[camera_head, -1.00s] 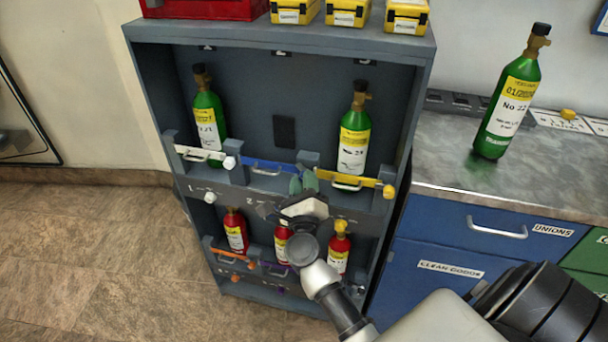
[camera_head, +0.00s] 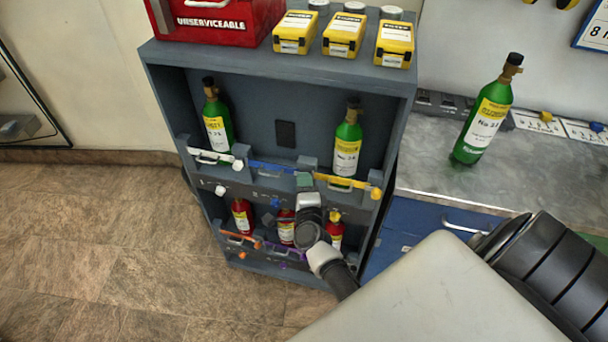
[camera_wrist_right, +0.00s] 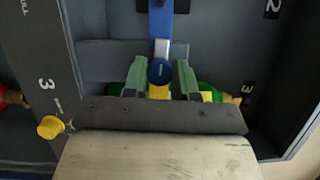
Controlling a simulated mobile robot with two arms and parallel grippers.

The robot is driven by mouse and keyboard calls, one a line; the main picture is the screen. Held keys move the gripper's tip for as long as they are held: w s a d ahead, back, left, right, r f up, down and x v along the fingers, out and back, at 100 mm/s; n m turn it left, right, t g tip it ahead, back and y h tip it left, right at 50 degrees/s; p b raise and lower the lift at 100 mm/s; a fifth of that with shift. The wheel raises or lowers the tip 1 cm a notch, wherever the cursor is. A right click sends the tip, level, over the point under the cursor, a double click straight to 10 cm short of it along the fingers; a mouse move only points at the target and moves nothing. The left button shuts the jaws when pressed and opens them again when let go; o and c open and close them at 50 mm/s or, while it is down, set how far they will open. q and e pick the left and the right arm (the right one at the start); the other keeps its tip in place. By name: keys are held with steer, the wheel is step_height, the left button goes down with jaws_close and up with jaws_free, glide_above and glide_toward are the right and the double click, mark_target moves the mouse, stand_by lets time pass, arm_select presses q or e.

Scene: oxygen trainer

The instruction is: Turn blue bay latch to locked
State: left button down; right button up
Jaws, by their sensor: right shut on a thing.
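The blue bar (camera_head: 271,167) of the latch runs across the front of the empty middle bay on the cabinet's upper shelf, close to level in the head view. In the right wrist view the blue bar (camera_wrist_right: 160,25) leads to a round blue knob (camera_wrist_right: 160,71). My right gripper (camera_head: 304,180) is at the bar's right end, its green fingers on either side of the knob, shut on it. In the right wrist view, the gripper (camera_wrist_right: 160,78) covers what lies behind it. The knob is hidden in the head view. My left gripper is out of view.
A white-barred bay with a green cylinder (camera_head: 217,125) is to the left; a yellow bar (camera_head: 340,182) crosses another cylinder (camera_head: 347,145) to the right, close to my gripper. Red cylinders (camera_head: 242,215) stand below. Yellow boxes (camera_head: 343,36) and a red box (camera_head: 225,22) sit on top.

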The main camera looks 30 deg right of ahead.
steer(key=shift+n+p, duration=0.4)
steer(key=shift+p, duration=0.05)
steer(key=o, duration=0.9)
steer(key=p+v, duration=0.2)
steer(key=v, duration=0.9)
steer(key=shift+w+r, duration=0.1)
